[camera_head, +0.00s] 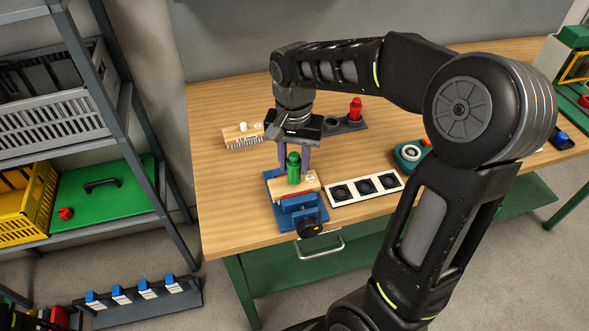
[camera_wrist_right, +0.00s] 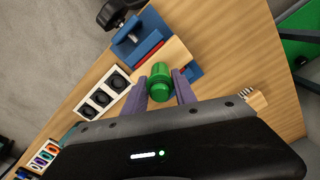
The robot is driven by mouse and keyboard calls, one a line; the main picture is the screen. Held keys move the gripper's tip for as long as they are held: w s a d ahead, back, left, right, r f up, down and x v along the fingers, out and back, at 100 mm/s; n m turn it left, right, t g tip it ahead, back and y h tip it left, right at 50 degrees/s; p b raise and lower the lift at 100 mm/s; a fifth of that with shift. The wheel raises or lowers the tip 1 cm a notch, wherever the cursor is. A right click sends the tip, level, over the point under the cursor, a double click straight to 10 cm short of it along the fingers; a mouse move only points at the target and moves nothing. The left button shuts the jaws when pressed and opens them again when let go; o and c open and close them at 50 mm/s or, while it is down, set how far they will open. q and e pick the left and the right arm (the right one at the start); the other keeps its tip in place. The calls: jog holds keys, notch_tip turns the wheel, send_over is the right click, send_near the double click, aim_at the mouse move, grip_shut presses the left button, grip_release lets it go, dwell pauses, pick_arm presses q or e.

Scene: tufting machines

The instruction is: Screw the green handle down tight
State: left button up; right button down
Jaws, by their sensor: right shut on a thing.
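The green handle (camera_head: 293,170) stands upright on a pale wooden block (camera_head: 283,188) held in the blue vise (camera_head: 297,212) near the table's front edge. My right gripper (camera_head: 294,160) reaches down from above, its purple fingers on either side of the handle. In the right wrist view the green handle (camera_wrist_right: 159,84) sits between the two fingers of the gripper (camera_wrist_right: 160,90), which is shut on it. The handle's foot on the block is partly hidden in that view. My left gripper is not in view.
A white strip with several black round sockets (camera_head: 365,187) lies right of the vise. A brush-like wooden block (camera_head: 242,135) lies to the left behind, and a dark holder with a red handle (camera_head: 355,108) stands behind. The table's left front is clear.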

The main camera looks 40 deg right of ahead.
jog(key=m, duration=0.5)
jog(key=shift+f+m, duration=0.1)
jog(key=shift+m, duration=0.3)
jog(key=m, duration=0.6)
jog(key=shift+b, duration=0.3)
jog(key=c, duration=1.2)
grip_release()
jog(key=shift+o, duration=0.2)
